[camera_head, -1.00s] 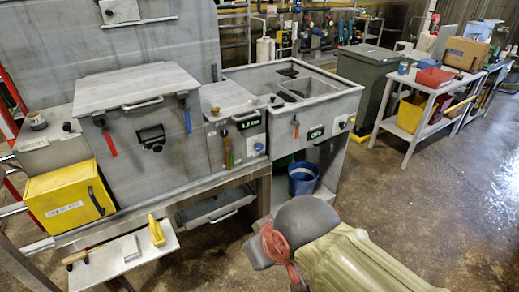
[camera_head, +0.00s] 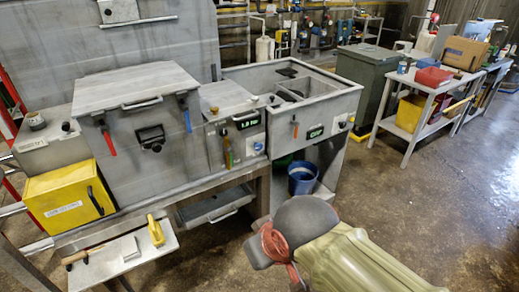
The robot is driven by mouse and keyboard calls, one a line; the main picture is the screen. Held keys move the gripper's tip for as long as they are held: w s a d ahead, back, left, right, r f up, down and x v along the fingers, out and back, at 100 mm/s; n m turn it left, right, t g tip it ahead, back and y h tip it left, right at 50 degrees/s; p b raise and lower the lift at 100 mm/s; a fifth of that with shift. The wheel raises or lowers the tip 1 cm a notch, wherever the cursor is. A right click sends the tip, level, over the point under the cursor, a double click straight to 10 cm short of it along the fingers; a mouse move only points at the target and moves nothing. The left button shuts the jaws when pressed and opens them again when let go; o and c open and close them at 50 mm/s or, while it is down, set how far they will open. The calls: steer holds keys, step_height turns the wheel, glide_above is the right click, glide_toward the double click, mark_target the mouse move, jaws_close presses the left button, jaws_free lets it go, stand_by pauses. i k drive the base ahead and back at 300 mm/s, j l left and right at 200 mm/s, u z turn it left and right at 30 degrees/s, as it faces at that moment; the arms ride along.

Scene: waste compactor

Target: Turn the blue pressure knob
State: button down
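A small blue knob (camera_head: 258,146) sits on the front of the middle control unit, below a green-lit display (camera_head: 247,122). The display's digits are too small to read surely. My arm fills the lower right, with a dark grey rounded joint and a red part showing. My gripper's fingers cannot be made out in this view. No part of my arm is seen touching the blue knob.
A grey lidded box (camera_head: 140,125) with red and blue levers stands left of the control unit. A sink-like basin unit (camera_head: 345,100) stands to the right, a blue bucket (camera_head: 302,178) below. A yellow box (camera_head: 68,196) is at left. Open floor lies at right.

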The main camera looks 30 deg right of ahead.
mark_target(258, 146)
steer(key=l+z, duration=0.15)
steer(key=z, duration=0.25)
steer(key=i+l+z, duration=0.1)
steer(key=z, duration=0.35)
steer(key=i+z, duration=0.1)
steer(key=z, duration=0.3)
steer(key=i+l+z, duration=0.1)
steer(key=z, duration=0.3)
